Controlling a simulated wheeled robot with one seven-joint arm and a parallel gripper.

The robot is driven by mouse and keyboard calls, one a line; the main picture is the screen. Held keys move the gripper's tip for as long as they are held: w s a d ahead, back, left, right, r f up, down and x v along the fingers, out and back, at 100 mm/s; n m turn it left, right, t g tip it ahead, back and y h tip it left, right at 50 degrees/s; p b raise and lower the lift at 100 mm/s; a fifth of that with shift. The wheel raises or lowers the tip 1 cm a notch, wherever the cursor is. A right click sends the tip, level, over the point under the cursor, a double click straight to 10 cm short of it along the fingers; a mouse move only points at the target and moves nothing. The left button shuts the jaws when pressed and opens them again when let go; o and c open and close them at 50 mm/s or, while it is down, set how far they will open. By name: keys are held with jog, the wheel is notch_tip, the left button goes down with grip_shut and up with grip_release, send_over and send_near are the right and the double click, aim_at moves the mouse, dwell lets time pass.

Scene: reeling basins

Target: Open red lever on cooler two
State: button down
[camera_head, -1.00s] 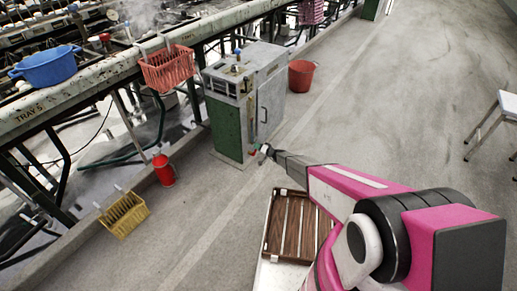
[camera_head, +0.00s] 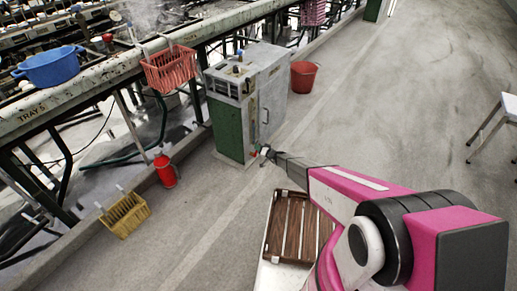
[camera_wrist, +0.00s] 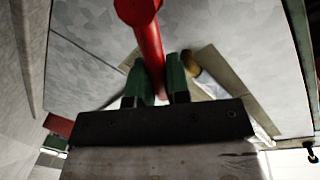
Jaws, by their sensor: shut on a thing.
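The cooler (camera_head: 222,127) is a grey metal cabinet with a green side panel, standing on the floor beside the long bench. My gripper (camera_head: 265,152) is low at the cooler's front, near its bottom corner. In the wrist view the red lever (camera_wrist: 149,42) has a round end at the top and a shaft running down between my green fingertips (camera_wrist: 161,82). The fingers are shut on the shaft. The lever's lower part is hidden by the gripper. A brass-coloured fitting (camera_wrist: 203,84) sits just right of the fingers, against the grey metal panel.
A red bucket (camera_head: 303,78) stands behind the cooler. A wooden slatted tray (camera_head: 290,235) is below my arm.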

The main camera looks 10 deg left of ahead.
jog(key=c, duration=1.1)
grip_release()
